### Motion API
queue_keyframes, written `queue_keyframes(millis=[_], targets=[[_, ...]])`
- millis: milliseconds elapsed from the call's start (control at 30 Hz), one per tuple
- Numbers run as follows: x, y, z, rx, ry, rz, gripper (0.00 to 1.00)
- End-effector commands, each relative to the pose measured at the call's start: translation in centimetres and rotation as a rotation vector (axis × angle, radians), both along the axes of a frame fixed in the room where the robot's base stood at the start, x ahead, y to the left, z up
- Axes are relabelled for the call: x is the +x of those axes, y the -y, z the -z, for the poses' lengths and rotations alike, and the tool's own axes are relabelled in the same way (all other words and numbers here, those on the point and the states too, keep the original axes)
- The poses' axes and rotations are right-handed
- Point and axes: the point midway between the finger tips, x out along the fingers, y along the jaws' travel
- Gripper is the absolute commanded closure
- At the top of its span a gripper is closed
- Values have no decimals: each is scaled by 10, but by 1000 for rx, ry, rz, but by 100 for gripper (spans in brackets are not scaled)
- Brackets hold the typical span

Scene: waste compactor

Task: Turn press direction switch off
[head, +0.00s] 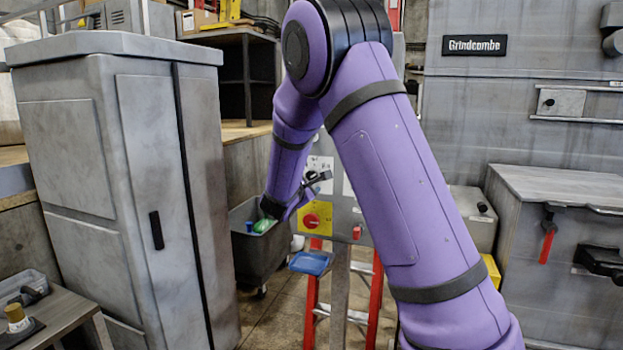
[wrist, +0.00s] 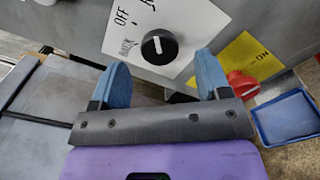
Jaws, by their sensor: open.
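The press direction switch (wrist: 158,46) is a round black knob with a short white mark, on a white label in the wrist view. The label reads OFF and what looks like BACK on its left side. I cannot tell which word the mark points to. My gripper (wrist: 161,74) has its two blue fingers spread apart, one on each side just below the knob, with nothing between them. I cannot tell whether either finger touches the knob. In the head view my arm hides the switch, and the gripper is small by the control panel (head: 344,215).
A red knob (wrist: 243,84) on a yellow plate (wrist: 252,56) sits right of the switch, close to the right finger. A blue tray (wrist: 287,116) lies beyond it. A grey cabinet (head: 150,170) and a dark bin (head: 258,262) stand left of the panel; a red ladder (head: 311,310) is below.

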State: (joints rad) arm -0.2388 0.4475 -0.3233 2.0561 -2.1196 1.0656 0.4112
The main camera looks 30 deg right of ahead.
Motion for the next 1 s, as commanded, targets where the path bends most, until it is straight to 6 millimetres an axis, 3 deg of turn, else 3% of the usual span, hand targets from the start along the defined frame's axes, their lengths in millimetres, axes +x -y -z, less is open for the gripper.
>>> queue_keyframes(millis=[300, 667, 700, 900, 1000], targets=[[25, 31, 0, 0, 1, 1, 30], [28, 36, 0, 0, 0, 0, 30], [28, 36, 0, 0, 0, 0, 32], [28, 36, 0, 0, 0, 0, 78], [28, 36, 0, 0, 0, 0, 79]])
